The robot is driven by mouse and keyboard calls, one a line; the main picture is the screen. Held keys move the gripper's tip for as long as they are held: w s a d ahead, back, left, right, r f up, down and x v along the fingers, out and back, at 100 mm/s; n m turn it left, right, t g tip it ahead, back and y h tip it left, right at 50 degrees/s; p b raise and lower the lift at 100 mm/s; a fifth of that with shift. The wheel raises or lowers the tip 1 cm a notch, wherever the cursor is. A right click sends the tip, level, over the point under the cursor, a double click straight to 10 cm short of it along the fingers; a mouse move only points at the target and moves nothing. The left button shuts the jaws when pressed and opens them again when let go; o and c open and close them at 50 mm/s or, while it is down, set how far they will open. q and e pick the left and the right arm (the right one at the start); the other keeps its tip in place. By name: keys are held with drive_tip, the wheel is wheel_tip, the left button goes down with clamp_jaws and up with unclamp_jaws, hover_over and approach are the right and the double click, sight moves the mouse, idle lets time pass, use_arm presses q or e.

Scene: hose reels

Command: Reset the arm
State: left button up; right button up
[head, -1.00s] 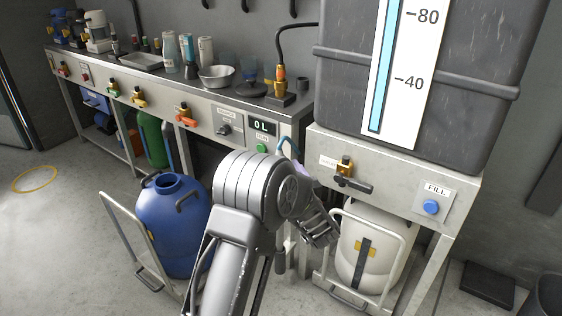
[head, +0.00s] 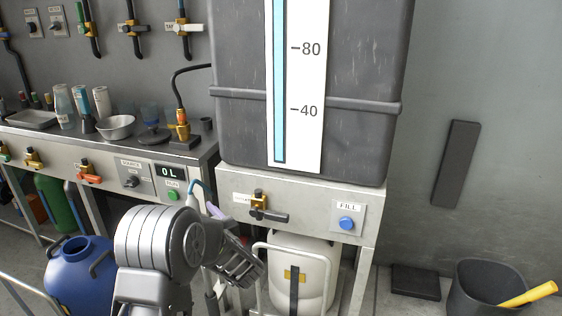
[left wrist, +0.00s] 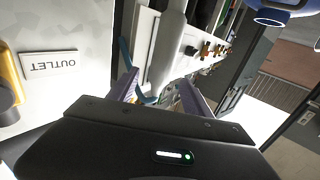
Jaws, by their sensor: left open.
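My left arm rises from the bottom of the head view. Its gripper (head: 215,211) is partly hidden behind the wrist, just left of the outlet valve on the tank stand. In the left wrist view the two purplish fingers (left wrist: 160,92) are apart, with nothing seen held between them. A white OUTLET label (left wrist: 50,63) and part of a yellow valve body (left wrist: 9,82) lie to the left there. A thin blue curved piece (head: 199,187) shows near the fingers; what it belongs to is unclear. My right gripper is in neither view.
A grey tank (head: 235,120) with a level gauge stands above the outlet valve (head: 262,207) and blue FILL button (head: 347,223). A white canister (head: 315,265) is below. A blue canister (head: 78,275) stands left. A bin (head: 480,285) and dark mat (head: 415,281) are at right.

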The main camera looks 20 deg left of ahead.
use_arm(q)
drive_tip(key=d+f+m+h, duration=0.4)
drive_tip(key=d+f+h, duration=0.3)
drive_tip(key=f, duration=0.7)
drive_tip(key=s+d+f+m+g+h, duration=0.3)
drive_tip(key=s+d+f+g+h, duration=0.35)
drive_tip(key=s+d+f, duration=1.2)
drive_tip(key=s+d+f+m+g+h, duration=0.25)
drive_tip(key=s+d+h, duration=0.25)
drive_tip(key=s+d, duration=0.75)
drive_tip(key=s+r+p, duration=0.3)
drive_tip(key=r+p, duration=2.4)
drive_tip(key=shift+g, duration=0.3)
drive_tip(key=shift+h, duration=0.25)
drive_tip(key=shift+c, duration=0.6)
